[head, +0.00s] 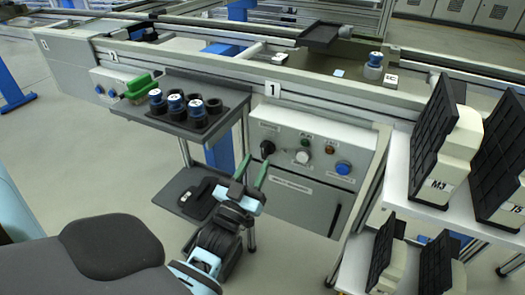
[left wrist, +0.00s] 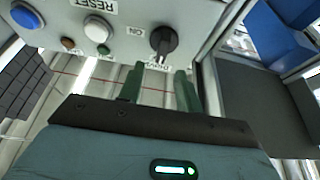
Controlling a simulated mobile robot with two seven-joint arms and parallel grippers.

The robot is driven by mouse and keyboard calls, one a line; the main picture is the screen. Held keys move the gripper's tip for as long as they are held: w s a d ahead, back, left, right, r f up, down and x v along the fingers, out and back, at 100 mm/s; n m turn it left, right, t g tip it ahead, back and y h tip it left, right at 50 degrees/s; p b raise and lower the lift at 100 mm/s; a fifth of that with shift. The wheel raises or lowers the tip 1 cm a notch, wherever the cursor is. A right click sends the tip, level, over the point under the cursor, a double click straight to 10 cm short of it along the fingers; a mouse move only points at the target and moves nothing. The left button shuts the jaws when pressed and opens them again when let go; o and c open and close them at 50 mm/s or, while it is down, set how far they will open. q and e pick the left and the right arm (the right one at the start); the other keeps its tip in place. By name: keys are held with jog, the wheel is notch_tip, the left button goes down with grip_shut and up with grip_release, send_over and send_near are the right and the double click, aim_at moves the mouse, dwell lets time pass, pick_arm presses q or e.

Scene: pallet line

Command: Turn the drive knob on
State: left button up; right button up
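The black drive knob (head: 266,148) is at the left of the grey control panel (head: 285,205) under the number 1 sign. In the left wrist view the knob (left wrist: 163,42) is round with a raised grip, beside an ON label (left wrist: 135,31). A light mark shows on its lower part; I cannot surely tell its setting. My left gripper (head: 254,163) is just in front of and below the knob. In the left wrist view its two green fingers (left wrist: 159,70) are apart, with nothing between them, and do not appear to touch the knob. My right gripper is not in view.
The panel also has a white reset button (head: 302,157), a blue button (head: 343,168) and small lamps. A tray shelf (head: 177,122) with dark and blue parts juts out at the left. White shelving (head: 400,225) with black-faced units stands at the right.

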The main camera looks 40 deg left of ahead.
aim_at(263, 150)
pick_arm(q)
jog(key=shift+x, duration=2.3)
jog(key=c, duration=0.7)
jog(key=shift+f, duration=0.1)
grip_shut()
